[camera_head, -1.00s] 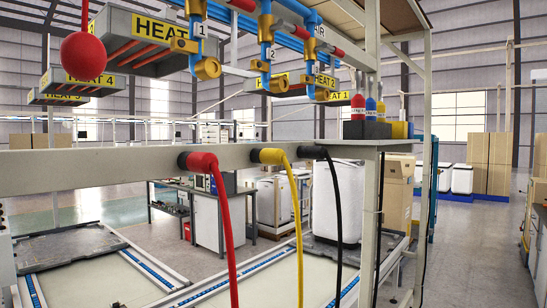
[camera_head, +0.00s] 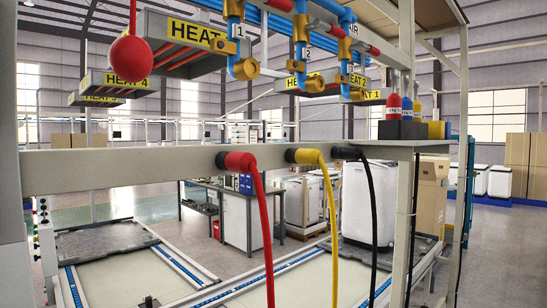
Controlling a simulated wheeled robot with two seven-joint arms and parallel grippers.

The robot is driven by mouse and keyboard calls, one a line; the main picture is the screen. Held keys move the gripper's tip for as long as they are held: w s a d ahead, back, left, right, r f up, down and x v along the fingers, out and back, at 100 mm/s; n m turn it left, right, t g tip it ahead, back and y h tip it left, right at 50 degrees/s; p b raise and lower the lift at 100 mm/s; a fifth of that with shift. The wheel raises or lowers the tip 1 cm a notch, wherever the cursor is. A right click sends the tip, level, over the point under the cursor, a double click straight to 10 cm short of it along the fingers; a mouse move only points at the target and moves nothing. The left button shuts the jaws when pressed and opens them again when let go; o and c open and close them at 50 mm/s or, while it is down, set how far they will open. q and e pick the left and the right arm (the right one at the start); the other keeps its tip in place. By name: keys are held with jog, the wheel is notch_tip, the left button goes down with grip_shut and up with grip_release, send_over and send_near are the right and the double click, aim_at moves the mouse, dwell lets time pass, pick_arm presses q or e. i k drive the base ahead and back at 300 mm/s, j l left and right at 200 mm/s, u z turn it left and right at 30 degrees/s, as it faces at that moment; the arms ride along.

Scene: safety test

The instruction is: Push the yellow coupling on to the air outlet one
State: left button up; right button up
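The yellow coupling (camera_head: 308,156) sits on a black holder on the front of the grey beam (camera_head: 120,172), its yellow hose hanging down. The red coupling (camera_head: 238,161) is to its left and the black coupling (camera_head: 347,153) to its right, each with its own hose. Air outlet one (camera_head: 245,69) is a brass fitting below a blue pipe labelled 1, up and left of the yellow coupling and apart from it. Brass outlets two (camera_head: 312,84) and three (camera_head: 356,92) are further right. Neither gripper can be made out.
A red ball (camera_head: 130,59) hangs at the upper left. Red, blue and yellow bottles (camera_head: 393,107) stand on a shelf right of the outlets. A grey upright post (camera_head: 404,230) stands right of the black hose. A small dark object (camera_head: 149,301) at the bottom edge is unclear.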

aim_at(303, 156)
jog(key=i+l+u, duration=0.1)
jog(key=u, duration=0.3)
jog(key=i+l+u, duration=0.1)
jog(key=l+u, duration=0.35)
jog(key=u, duration=0.3)
jog(key=l+u, duration=0.25)
jog(key=u, duration=0.15)
jog(key=l+u, duration=0.1)
jog(key=l, duration=0.45)
jog(key=l+u, duration=0.15)
jog(key=l, duration=0.4)
jog(key=l+u, duration=0.1)
jog(key=l, duration=0.4)
jog(key=k+l+u, duration=0.15)
jog(key=l, duration=0.4)
jog(key=k+l+u, duration=0.1)
jog(key=l, duration=0.45)
jog(key=k+l+u, duration=0.15)
jog(key=l, duration=0.35)
jog(key=k+l, duration=0.1)
jog(key=l, duration=0.35)
jog(key=k+l, duration=0.1)
jog(key=l, duration=0.3)
